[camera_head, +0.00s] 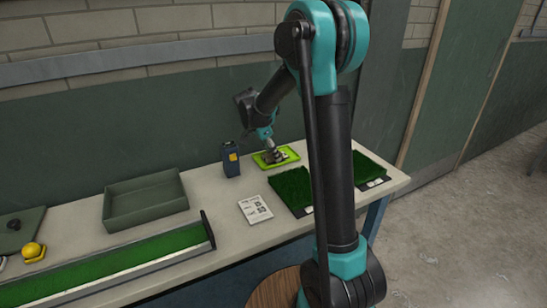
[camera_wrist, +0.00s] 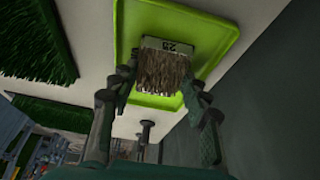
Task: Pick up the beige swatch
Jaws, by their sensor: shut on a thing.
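The beige swatch (camera_wrist: 164,72) is a small square of tan, bristly turf with a pale label strip marked with a number at one end. It lies at the lime-green tray (camera_wrist: 125,42) in the wrist view. My gripper (camera_wrist: 162,88) has one finger at each side of the swatch and is shut on it. In the head view my gripper (camera_head: 275,157) is over the green tray (camera_head: 259,161) at the back of the table. The swatch is hard to make out there. I cannot tell whether it touches the tray.
A dark blue box (camera_head: 231,158) stands left of the tray. Green turf pieces (camera_head: 292,189) and a printed card (camera_head: 256,210) lie in front. An olive open bin (camera_head: 146,203), a long turf trough (camera_head: 110,262) and a yellow object (camera_head: 33,250) are further left. A wall stands behind.

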